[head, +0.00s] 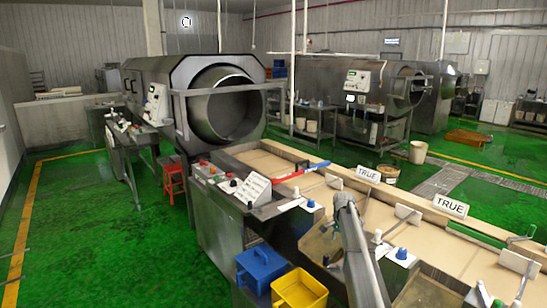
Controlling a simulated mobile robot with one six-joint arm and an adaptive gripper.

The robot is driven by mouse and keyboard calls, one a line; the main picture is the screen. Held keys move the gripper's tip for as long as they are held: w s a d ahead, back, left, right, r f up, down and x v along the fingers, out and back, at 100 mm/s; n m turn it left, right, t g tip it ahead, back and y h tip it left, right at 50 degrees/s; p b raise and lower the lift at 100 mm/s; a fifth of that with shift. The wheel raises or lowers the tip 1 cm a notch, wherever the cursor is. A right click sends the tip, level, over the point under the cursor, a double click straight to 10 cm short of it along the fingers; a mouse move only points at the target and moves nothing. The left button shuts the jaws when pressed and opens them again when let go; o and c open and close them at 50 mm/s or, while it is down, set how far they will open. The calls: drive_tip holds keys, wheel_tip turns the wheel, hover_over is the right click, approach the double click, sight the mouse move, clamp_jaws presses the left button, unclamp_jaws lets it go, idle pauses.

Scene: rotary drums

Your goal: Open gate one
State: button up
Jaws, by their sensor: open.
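I cannot tell which part is gate one. White plates stand along the channel: a small one (333,181), one in the middle (408,213) and one at the right (518,263). Two white signs reading TRUE, one (368,174) farther left and one (450,206) farther right, stand on the channel's far rim. A grey cylindrical link, which looks like my arm, rises at the bottom centre in front of the channel. My gripper is not visible.
A large rotary drum (222,112) stands at the channel's left end, and another drum machine (345,88) behind. A blue bin (262,268) and a yellow bin (300,289) are at the bottom. A red stool (174,179) stands left. The green floor at left is clear.

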drive_tip(key=s+a+f+n+b, duration=0.2)
drive_tip(key=s+a+f+n, duration=0.1)
drive_tip(key=s, duration=1)
drive_tip(key=s+a+f+n+b, duration=0.2)
drive_tip(key=s+n, duration=0.3)
drive_tip(key=s, duration=0.9)
drive_tip(key=s+a+f+n+b, duration=0.3)
drive_tip(key=s+a+b, duration=0.1)
drive_tip(key=s, duration=1)
drive_tip(key=shift+a+f+n, duration=0.35)
drive_tip(key=shift+a+n, duration=0.05)
drive_tip(key=shift+a, duration=0.1)
